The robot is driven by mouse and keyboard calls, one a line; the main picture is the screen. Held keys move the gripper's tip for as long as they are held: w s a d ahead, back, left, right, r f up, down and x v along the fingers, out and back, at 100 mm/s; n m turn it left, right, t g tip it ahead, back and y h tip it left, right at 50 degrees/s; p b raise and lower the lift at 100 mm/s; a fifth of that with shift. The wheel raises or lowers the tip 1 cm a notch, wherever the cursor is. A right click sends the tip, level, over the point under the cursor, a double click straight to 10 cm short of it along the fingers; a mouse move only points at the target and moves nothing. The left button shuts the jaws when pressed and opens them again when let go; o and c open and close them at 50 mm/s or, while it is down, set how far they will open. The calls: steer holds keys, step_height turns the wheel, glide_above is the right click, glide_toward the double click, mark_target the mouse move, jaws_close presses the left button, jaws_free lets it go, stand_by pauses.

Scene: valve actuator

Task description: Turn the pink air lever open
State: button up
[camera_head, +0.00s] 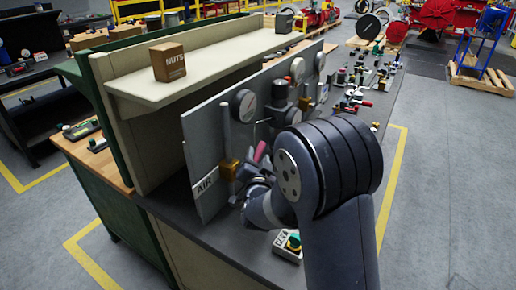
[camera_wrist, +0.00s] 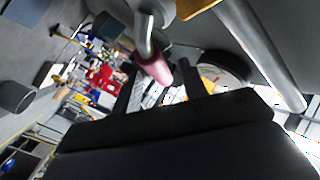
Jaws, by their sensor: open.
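The pink air lever (camera_head: 260,151) shows in the head view as a short pink handle in front of the grey panel (camera_head: 204,147), near the AIR label (camera_head: 207,182). In the wrist view the pink lever (camera_wrist: 154,66) hangs from a grey metal stem, its end near the gap between my fingers. My gripper (camera_wrist: 163,82) is open, with one dark finger on each side of that gap. I cannot tell whether either finger touches the lever. In the head view my arm partly hides the gripper and the lower valve area.
A silver pipe (camera_wrist: 262,55) runs close by on the right of the wrist view. Gauges (camera_head: 243,105) and brass fittings (camera_head: 229,169) crowd the panel. A box marked NUTS (camera_head: 168,62) stands on the shelf. A green-button box (camera_head: 288,246) sits on the bench below my arm.

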mark_target(259, 156)
steer(key=shift+w+d+p, duration=0.1)
steer(key=shift+w+p, duration=0.2)
steer(key=shift+w, duration=1.2)
jaws_close()
